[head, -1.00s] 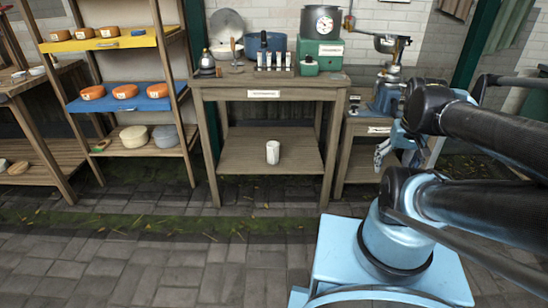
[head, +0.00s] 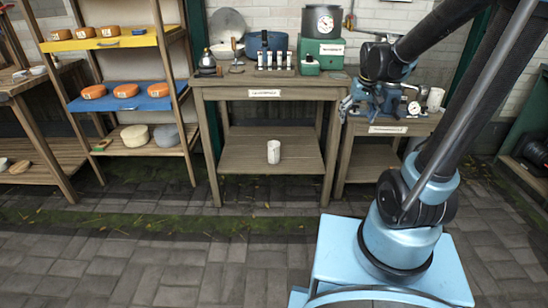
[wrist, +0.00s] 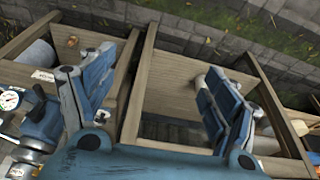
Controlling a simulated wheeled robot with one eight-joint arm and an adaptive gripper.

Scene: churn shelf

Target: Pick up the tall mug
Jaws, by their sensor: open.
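A white, upright mug (head: 273,152) stands alone on the lower shelf of the middle wooden table, in the head view. A second white mug (head: 436,98) stands on top of the small right-hand table; from here I cannot be sure which is taller. My gripper (head: 347,108) hangs in the gap between the two tables, higher than the lower-shelf mug and to its right. In the wrist view my gripper (wrist: 160,85) has its two blue fingers wide apart with nothing between them.
The middle table's lower shelf (head: 250,165) is otherwise bare, under a top (head: 215,88) crowded with a green scale (head: 322,55) and jars. A blue device with a gauge (head: 414,107) sits on the right table. A cheese rack (head: 150,150) stands left. The paved floor in front is clear.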

